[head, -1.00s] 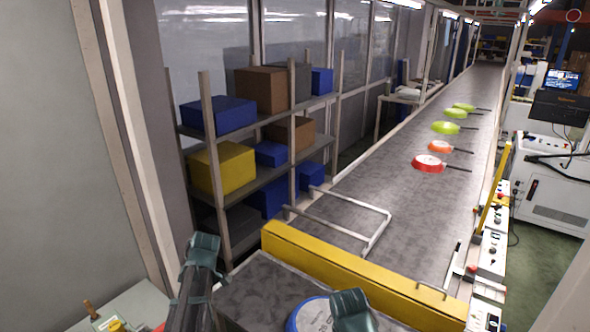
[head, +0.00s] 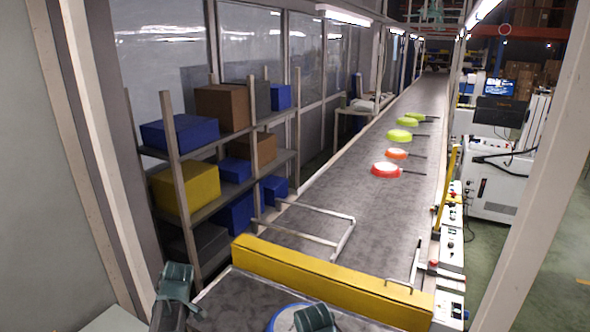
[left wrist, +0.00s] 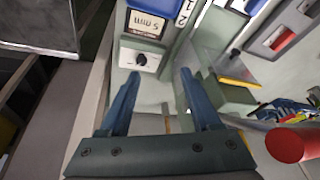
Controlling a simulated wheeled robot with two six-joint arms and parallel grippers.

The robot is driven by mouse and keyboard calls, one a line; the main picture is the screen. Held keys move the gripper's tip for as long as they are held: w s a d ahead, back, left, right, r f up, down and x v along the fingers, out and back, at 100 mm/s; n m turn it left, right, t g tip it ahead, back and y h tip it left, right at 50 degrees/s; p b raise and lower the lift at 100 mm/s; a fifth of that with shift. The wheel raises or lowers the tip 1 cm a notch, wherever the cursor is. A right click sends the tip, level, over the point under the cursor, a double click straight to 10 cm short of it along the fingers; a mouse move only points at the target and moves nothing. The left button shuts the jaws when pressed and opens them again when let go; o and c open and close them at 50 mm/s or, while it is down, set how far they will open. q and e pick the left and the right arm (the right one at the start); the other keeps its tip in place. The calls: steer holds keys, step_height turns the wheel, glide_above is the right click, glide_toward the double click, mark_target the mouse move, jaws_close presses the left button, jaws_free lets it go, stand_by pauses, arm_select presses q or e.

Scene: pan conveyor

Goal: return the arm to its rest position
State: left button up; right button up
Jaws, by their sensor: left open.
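My left gripper (left wrist: 160,88) shows in the left wrist view with its two blue fingers apart and nothing between them. In the head view, a dark teal part of my left arm (head: 175,282) is low on the left, and another arm part (head: 315,318) is at the bottom edge. Neither gripper's fingertips can be made out there. A round blue-rimmed thing, apparently a pan (head: 283,318), is partly hidden behind that arm part.
The conveyor (head: 330,200) runs away to the back, with a red pan (head: 386,170), an orange pan (head: 397,153) and green pans (head: 399,135) on it. A yellow barrier (head: 330,285) crosses its near end. A shelf (head: 225,185) with boxes stands left. A red cylinder (left wrist: 290,144) is right of the gripper.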

arm_select(q)
steer(key=s+d+m+h, duration=0.1)
steer(key=s+d+m, duration=0.3)
steer(key=d+m, duration=0.3)
steer(key=s+d+m+h, duration=0.1)
steer(key=s+d+m, duration=0.2)
steer(key=d+m, duration=0.4)
steer(key=s+d+f+m, duration=0.1)
steer(key=s+d+m, duration=0.3)
steer(key=d, duration=1.1)
steer(key=m, duration=0.3)
steer(key=shift+s+h, duration=0.35)
steer(key=shift+h, duration=0.05)
